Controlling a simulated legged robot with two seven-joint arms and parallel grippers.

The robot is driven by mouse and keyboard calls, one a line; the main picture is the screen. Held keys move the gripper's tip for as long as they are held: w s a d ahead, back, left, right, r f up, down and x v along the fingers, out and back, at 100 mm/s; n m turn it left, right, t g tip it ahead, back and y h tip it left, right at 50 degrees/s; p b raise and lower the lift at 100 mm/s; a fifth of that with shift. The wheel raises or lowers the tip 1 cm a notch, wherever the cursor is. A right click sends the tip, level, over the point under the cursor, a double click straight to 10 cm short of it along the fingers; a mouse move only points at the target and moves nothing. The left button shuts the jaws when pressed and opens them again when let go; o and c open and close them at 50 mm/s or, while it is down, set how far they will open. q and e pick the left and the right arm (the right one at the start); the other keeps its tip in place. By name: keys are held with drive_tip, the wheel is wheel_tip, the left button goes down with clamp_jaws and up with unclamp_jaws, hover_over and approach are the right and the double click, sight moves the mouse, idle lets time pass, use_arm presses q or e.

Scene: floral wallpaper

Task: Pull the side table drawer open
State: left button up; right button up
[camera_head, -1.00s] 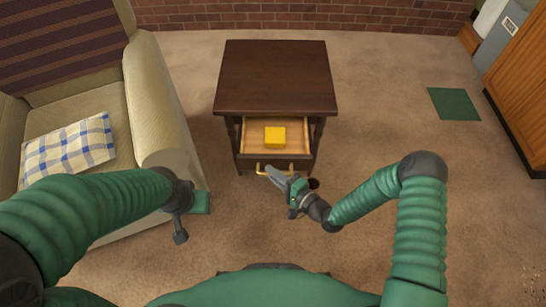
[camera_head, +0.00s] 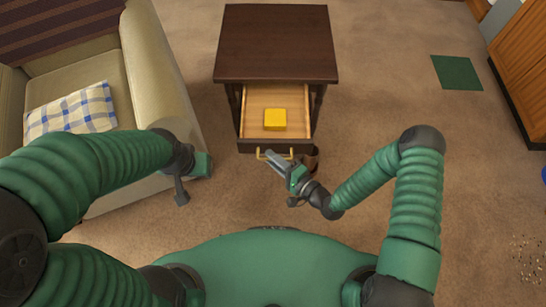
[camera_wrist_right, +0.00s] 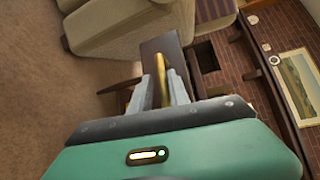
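The dark brown side table (camera_head: 277,45) stands ahead of me, with its drawer (camera_head: 255,105) pulled partly out. A yellow block (camera_head: 275,119) lies inside the drawer. The brass handle (camera_head: 264,154) is on the drawer front. My right gripper (camera_head: 272,158) is at the handle; in the right wrist view the brass handle (camera_wrist_right: 161,82) sits between the two grey fingers (camera_wrist_right: 166,85), which look closed on it. My left gripper (camera_head: 192,175) is beside the armchair, away from the table; its fingers are not clear enough to judge.
A beige armchair (camera_head: 165,85) with a checked cushion (camera_head: 72,112) stands left of the table. A wooden cabinet (camera_head: 525,70) is at the far right. A green square (camera_head: 457,72) lies on the carpet.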

drive_tip(key=shift+o, duration=0.7)
drive_tip(key=shift+r, duration=0.1)
drive_tip(key=shift+w, duration=0.1)
drive_tip(key=shift+s+d+r, duration=0.15)
drive_tip(key=shift+s+d, duration=0.05)
drive_tip(key=p+v, duration=0.4)
drive_tip(key=v, duration=1.2)
drive_tip(key=shift+s, duration=0.15)
